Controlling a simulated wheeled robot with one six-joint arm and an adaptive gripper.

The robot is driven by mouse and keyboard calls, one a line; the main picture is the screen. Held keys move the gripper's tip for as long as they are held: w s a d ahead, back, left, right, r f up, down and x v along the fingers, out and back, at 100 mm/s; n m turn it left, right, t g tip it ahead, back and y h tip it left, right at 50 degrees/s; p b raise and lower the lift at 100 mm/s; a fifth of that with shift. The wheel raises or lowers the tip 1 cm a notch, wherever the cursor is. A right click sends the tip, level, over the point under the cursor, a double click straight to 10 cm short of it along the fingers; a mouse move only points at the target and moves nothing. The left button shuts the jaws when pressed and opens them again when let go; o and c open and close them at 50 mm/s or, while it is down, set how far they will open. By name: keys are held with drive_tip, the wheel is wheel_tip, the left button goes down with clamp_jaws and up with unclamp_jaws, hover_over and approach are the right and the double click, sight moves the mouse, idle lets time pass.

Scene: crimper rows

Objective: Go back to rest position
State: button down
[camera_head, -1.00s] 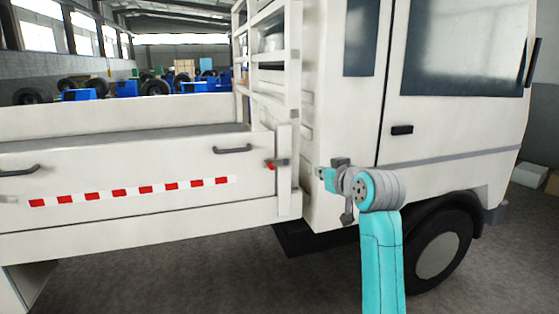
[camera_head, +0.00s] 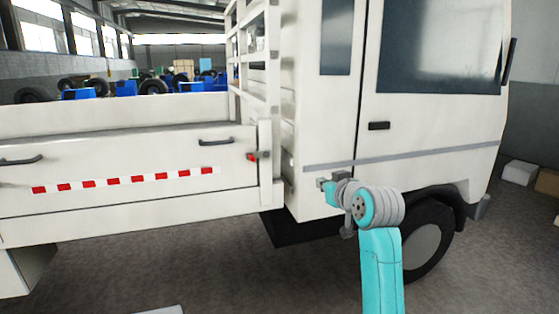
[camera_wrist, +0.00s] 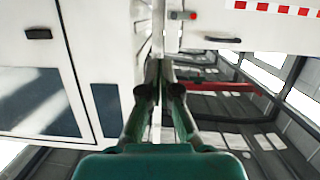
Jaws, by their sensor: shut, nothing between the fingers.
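My gripper (camera_wrist: 160,72) is shut and empty, its two dark green fingers together in the wrist view. In the head view the end of my arm is in front of the lower cab of the white truck (camera_head: 340,105), but the fingertips are too small to make out there. The latch with a red part (camera_head: 259,156) is on the corner post of the side board, left of my arm. The red part also shows in the wrist view (camera_wrist: 193,16), above and right of the fingers, apart from them.
The truck's side board (camera_head: 120,170), with a red and white strip, fills the left. The front wheel (camera_head: 425,245) stands behind my arm. Pale boxes (camera_head: 519,172) lie on the floor at the right. Grey floor in front of the truck is mostly clear.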

drive_tip(key=s+d+f+m+h, duration=0.1)
drive_tip(key=s+f, duration=0.5)
drive_tip(key=f, duration=0.4)
drive_tip(key=s+d+f+m, duration=0.1)
drive_tip(key=s+f, duration=0.5)
drive_tip(key=f, duration=0.4)
drive_tip(key=s+d+f+m+h, duration=0.1)
drive_tip(key=s+d+f, duration=0.1)
drive_tip(key=s+f, duration=0.65)
drive_tip(key=s+d+f+h, duration=0.1)
drive_tip(key=s+f, duration=0.9)
drive_tip(key=s, duration=0.4)
drive_tip(key=s+d+r, duration=0.1)
drive_tip(key=s+r, duration=0.2)
drive_tip(key=s, duration=1.2)
drive_tip(key=s+d+r+m+h, duration=0.1)
drive_tip(key=s+r, duration=0.2)
drive_tip(key=s, duration=1.3)
